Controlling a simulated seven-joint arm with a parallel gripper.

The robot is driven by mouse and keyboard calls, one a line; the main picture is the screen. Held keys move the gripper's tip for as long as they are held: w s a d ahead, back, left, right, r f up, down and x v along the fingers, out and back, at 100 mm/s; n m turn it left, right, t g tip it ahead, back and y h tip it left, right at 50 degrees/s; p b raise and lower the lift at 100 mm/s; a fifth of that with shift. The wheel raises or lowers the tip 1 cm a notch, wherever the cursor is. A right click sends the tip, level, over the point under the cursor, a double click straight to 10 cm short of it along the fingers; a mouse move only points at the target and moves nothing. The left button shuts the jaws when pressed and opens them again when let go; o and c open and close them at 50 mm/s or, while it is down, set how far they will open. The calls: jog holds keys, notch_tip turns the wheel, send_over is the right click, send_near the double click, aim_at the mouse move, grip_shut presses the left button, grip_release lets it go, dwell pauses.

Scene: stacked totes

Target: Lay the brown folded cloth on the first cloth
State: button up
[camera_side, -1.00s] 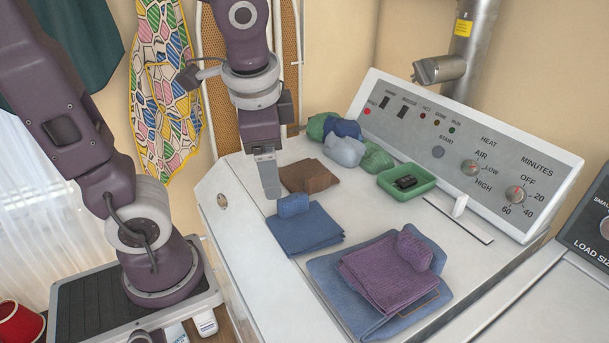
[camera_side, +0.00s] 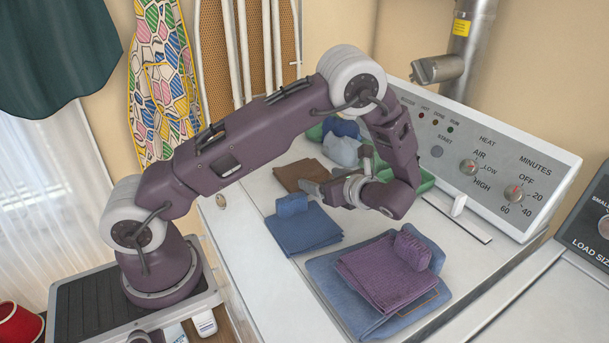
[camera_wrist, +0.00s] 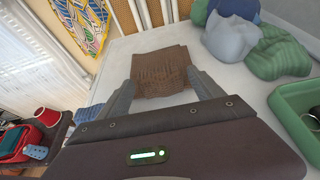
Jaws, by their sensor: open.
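The brown folded cloth (camera_side: 298,174) lies flat on the white machine top, partly hidden by my arm in the side view. In the wrist view, the brown cloth (camera_wrist: 160,68) lies ahead, between and beyond the two fingers. My gripper (camera_side: 312,187) is open and empty, tilted low beside the brown cloth; it also shows in the wrist view (camera_wrist: 163,90). A blue folded cloth (camera_side: 303,232) lies in front of the brown one, with a small blue roll (camera_side: 292,204) at its back edge. A purple folded cloth (camera_side: 375,280) lies on a larger blue-grey cloth (camera_side: 325,272) at the front.
A green tray (camera_side: 424,181) stands behind my wrist; it also shows at right in the wrist view (camera_wrist: 285,108). Crumpled cloths (camera_side: 341,148) lie by the control panel (camera_side: 490,165). A slotted plate with a white handle (camera_side: 459,206) is at right.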

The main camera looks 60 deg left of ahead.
jog(key=shift+x, duration=0.9)
jog(key=c, duration=1.6)
jog(key=shift+o, duration=0.2)
notch_tip(320, 180, up, 12)
jog(key=m+t, duration=0.3)
jog(key=w+d+r+m+t+h, duration=0.1)
jog(key=d+r+m+t+h, duration=0.1)
jog(key=d+m+t+h, duration=0.7)
jog(key=d+m, duration=0.2)
jog(key=d, duration=0.2)
jog(key=shift+w+m+t+h, duration=0.15)
jog(key=shift+m+t+h, duration=0.15)
jog(key=shift+t, duration=0.1)
